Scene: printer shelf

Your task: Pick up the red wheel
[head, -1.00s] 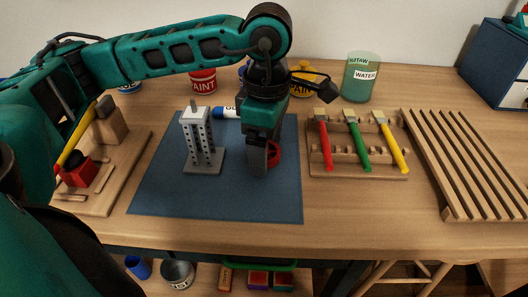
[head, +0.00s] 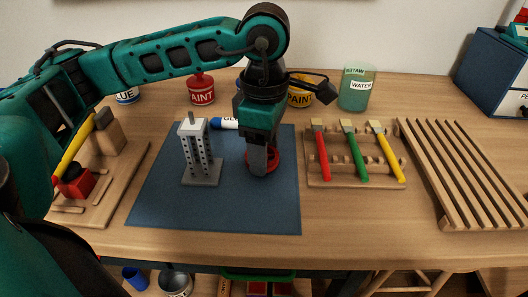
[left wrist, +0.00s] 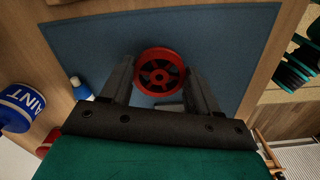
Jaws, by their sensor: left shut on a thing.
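The red wheel (head: 274,159) lies on the blue mat (head: 240,205), to the right of the grey tower (head: 203,165). It has spokes and a dark middle, and shows in full in the left wrist view (left wrist: 160,72). My left gripper (head: 260,170) comes down from above onto the wheel and hides part of it. In the left wrist view its two dark fingers (left wrist: 160,76) are on either side of the rim, shut on the wheel. No clear gap between wheel and mat can be made out. My right gripper is not in view.
A glue bottle (head: 226,123) lies behind the tower. Paint cans (head: 201,90) and a water jar (head: 356,88) stand at the back. A brush rack (head: 390,180) and a slatted rack (head: 465,175) are on the right. A wooden tool board (head: 125,180) is left.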

